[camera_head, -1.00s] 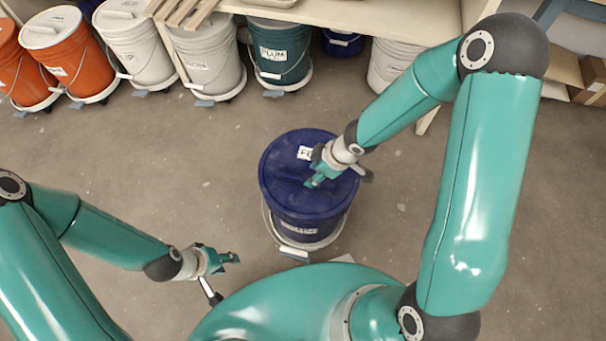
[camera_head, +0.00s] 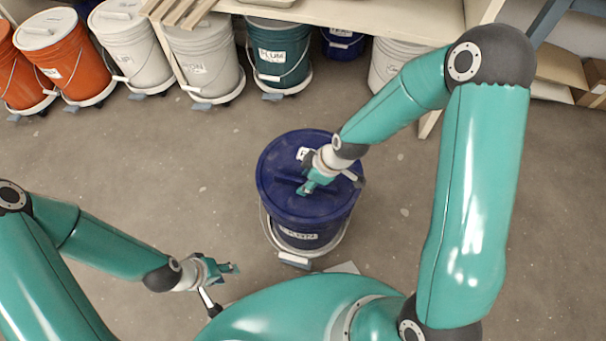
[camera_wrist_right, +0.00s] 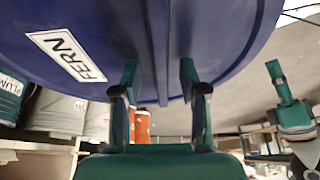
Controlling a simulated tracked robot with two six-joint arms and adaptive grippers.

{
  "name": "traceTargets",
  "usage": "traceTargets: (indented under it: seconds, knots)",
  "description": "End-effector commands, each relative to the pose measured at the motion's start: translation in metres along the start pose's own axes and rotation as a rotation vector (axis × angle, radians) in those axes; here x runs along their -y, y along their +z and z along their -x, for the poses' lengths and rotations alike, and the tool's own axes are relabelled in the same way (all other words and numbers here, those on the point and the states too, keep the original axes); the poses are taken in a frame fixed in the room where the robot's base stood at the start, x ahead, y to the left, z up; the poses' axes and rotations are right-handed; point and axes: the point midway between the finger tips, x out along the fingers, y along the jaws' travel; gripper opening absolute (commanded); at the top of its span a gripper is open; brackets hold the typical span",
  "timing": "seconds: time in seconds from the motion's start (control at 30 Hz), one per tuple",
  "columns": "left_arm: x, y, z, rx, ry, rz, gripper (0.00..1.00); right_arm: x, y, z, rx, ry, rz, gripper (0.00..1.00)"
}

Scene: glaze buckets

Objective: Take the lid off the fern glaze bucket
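The fern glaze bucket (camera_head: 300,239) is dark blue and stands upright on a low wheeled base, in the middle of the head view. Its blue lid (camera_head: 277,178) is on and has a raised ridge across the top. In the right wrist view the lid (camera_wrist_right: 230,35) shows a white label (camera_wrist_right: 66,55) reading FERN. My right gripper (camera_head: 304,190) is over the lid. In its wrist view its fingers (camera_wrist_right: 159,82) are apart, one on each side of the ridge (camera_wrist_right: 159,45), with gaps visible. My left gripper (camera_head: 234,268) is empty, left of and nearer than the bucket.
Orange (camera_head: 75,62), white (camera_head: 133,50) and teal (camera_head: 278,55) buckets stand on dollies along the back, some under a wooden bench (camera_head: 350,18). Another blue bucket (camera_head: 343,43) is under the bench.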

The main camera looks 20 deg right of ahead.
Motion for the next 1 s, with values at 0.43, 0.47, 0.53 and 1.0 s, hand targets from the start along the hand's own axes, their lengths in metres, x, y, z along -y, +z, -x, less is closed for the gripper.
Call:
traceTargets:
  seconds: [0.43, 0.47, 0.53, 1.0]
  knots:
    - [0.000, 0.000, 0.000, 0.000, 0.000, 0.000, 0.40, 0.000, 0.000, 0.000, 0.000, 0.001, 0.000, 0.00]
    - [0.000, 0.000, 0.000, 0.000, 0.000, 0.000, 0.40, -0.001, 0.000, 0.000, 0.000, 0.001, 0.000, 0.00]
    - [0.000, 0.000, 0.000, 0.000, 0.000, 0.000, 0.40, -0.001, 0.000, -0.001, 0.000, 0.001, 0.000, 0.00]
    - [-0.006, 0.000, 0.018, 0.000, 0.000, 0.000, 0.40, -0.001, -0.008, 0.018, -0.001, 0.002, 0.004, 0.00]
